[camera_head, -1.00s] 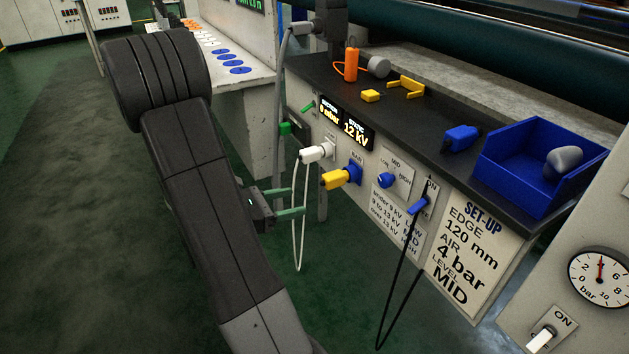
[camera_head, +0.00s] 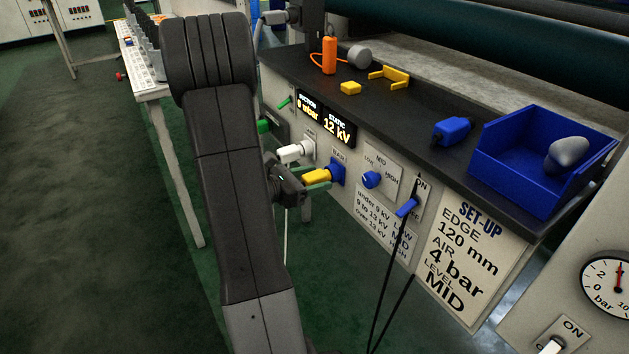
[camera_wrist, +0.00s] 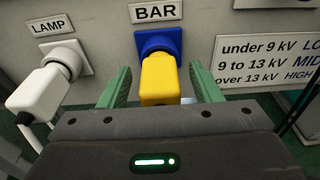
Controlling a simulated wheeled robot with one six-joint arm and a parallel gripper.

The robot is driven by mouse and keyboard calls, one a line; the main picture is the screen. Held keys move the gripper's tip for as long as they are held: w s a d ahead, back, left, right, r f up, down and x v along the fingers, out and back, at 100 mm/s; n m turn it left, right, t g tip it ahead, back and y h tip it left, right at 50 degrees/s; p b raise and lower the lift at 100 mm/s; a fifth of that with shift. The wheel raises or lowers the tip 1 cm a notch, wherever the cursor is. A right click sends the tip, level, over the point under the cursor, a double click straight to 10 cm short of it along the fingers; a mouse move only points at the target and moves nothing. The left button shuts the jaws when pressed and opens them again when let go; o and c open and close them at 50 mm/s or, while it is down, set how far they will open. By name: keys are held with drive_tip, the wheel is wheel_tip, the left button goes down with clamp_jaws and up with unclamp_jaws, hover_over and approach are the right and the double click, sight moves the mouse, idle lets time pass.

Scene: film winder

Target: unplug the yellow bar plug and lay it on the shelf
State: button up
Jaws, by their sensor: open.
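The yellow bar plug (camera_head: 316,177) sits in the blue socket (camera_head: 337,172) on the front panel. In the wrist view the plug (camera_wrist: 159,78) points out of the blue socket (camera_wrist: 158,42) under the BAR label. My gripper (camera_wrist: 162,88) is open, with one green finger on each side of the plug and a gap showing on both sides. In the head view my gripper (camera_head: 318,182) is at the plug, partly hidden behind my arm. The shelf (camera_head: 410,125) is the dark top above the panel.
The white lamp plug (camera_head: 291,153) is close left of the bar plug. A blue knob (camera_head: 371,180) and blue switch (camera_head: 407,207) are to the right. On the shelf are a yellow block (camera_head: 350,88), a yellow bracket (camera_head: 391,76), a blue plug-like piece (camera_head: 452,131) and a blue bin (camera_head: 515,185).

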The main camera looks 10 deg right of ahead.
sight(304, 183)
drive_tip(key=shift+d, duration=0.2)
drive_tip(key=c, duration=1.2)
drive_tip(key=shift+o, duration=0.2)
drive_tip(key=shift+a, duration=0.3)
drive_tip(key=shift+v, duration=1.1)
drive_tip(key=shift+a+f, duration=0.15)
drive_tip(key=shift+a, duration=0.05)
drive_tip(key=shift+v, duration=0.95)
drive_tip(key=shift+s+f, duration=0.1)
drive_tip(key=shift+f, duration=0.05)
